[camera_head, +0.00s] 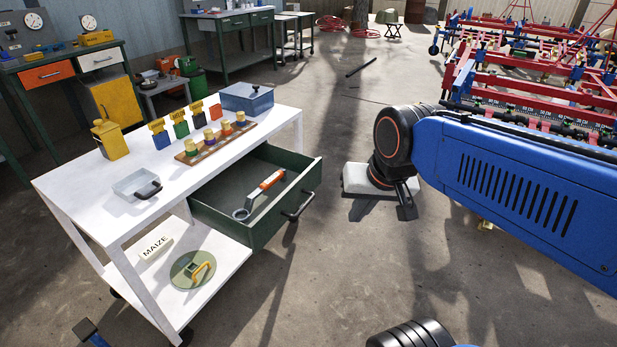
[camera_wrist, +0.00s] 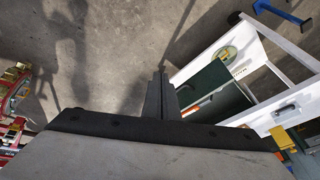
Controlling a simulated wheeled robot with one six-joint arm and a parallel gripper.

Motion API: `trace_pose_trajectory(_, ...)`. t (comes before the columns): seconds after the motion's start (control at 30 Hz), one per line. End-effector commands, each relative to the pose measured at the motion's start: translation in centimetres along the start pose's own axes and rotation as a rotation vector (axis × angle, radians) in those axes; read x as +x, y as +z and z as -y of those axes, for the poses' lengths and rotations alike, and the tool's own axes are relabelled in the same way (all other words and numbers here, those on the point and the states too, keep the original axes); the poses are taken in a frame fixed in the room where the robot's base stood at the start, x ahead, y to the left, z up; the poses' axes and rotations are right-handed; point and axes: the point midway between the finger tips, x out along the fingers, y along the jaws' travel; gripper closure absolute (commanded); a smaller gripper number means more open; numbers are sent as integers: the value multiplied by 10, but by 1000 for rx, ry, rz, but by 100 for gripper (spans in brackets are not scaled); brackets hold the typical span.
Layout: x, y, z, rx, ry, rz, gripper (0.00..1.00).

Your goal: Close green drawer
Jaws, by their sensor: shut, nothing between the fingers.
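The green drawer (camera_head: 257,196) hangs pulled out from the white table (camera_head: 106,196) in the head view, its black handle (camera_head: 298,206) facing right. An orange-handled tool with a ring end (camera_head: 260,193) lies inside it. In the wrist view the drawer (camera_wrist: 208,88) shows right of my fingers, partly hidden by my gripper body. My gripper (camera_head: 406,204) is to the right of the drawer front, apart from it, pointing down. Its fingers (camera_wrist: 159,92) are together and empty.
On the tabletop are a blue box (camera_head: 246,98), a yellow can (camera_head: 110,139), a clear tray (camera_head: 137,184) and a wooden rack (camera_head: 215,143). The lower shelf holds a MAIZE block (camera_head: 157,247) and a green disc (camera_head: 192,271). Red machinery (camera_head: 540,75) stands behind my arm. Floor right of the drawer is clear.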

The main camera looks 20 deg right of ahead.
Motion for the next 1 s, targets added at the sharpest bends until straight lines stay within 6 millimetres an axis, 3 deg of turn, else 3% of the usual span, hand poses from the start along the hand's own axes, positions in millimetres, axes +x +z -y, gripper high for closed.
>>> trace_pose_trajectory(0.47, 32, -123, 17, 1054, -13, 121, 100)
trace_pose_trajectory(0.8, 77, -210, 7, 1796, 25, 211, 100)
trace_pose_trajectory(1.0, 98, -243, -3, 2087, 51, 248, 100)
